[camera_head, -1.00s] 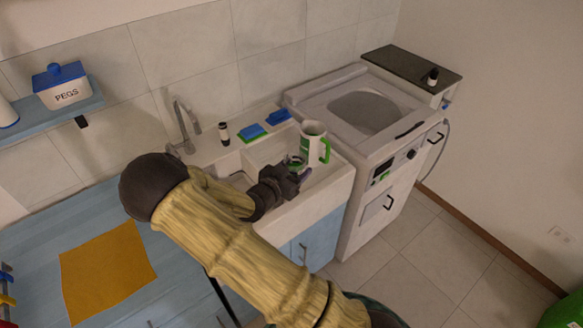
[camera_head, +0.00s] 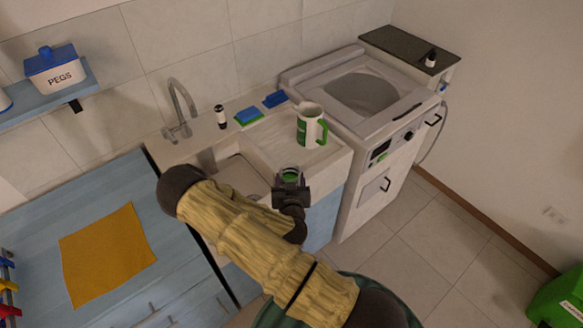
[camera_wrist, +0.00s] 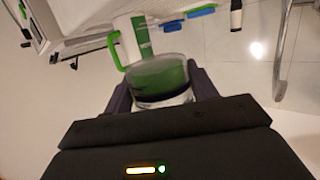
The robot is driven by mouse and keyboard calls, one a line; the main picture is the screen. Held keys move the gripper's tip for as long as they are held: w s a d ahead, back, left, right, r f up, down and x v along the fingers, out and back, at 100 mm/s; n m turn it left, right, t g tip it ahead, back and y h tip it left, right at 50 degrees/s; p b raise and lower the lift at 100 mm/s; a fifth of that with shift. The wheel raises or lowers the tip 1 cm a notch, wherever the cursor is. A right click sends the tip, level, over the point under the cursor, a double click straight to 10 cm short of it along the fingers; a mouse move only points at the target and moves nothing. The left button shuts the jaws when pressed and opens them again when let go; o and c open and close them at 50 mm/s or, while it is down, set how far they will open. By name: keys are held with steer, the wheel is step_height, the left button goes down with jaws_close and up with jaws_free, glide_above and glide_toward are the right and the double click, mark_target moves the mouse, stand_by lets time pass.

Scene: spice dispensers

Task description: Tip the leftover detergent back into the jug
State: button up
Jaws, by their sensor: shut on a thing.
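The jug (camera_head: 306,126) is white with a green handle and green marking, and stands upright on the pale sink top. It also shows in the wrist view (camera_wrist: 124,28), just beyond the cup. My gripper (camera_head: 290,184) is shut on a small clear cup (camera_head: 290,173) in front of the sink's front edge, nearer the camera than the jug and apart from it. The wrist view shows the cup (camera_wrist: 160,78) between my fingers, with green in it and a dark band low down. I cannot tell exactly how full it is.
A tap (camera_head: 178,108) and a dark-capped bottle (camera_head: 220,117) stand behind the sink. Green and blue sponges (camera_head: 249,115) lie behind the jug. The washing machine (camera_head: 345,95) borders the sink on the right. An orange cloth (camera_head: 107,254) lies on the blue counter.

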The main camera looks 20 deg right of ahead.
steer(key=s+f+n+y+b, duration=0.1)
steer(key=s+f+y+b, duration=0.1)
steer(key=f+b, duration=0.3)
steer(key=s+a+f+n+y+b, duration=0.1)
steer(key=f+b, duration=0.4)
steer(key=f, duration=0.7)
steer(key=shift+s+a+n+y, duration=0.25)
steer(key=shift+s+n+y, duration=0.15)
steer(key=shift+s, duration=0.45)
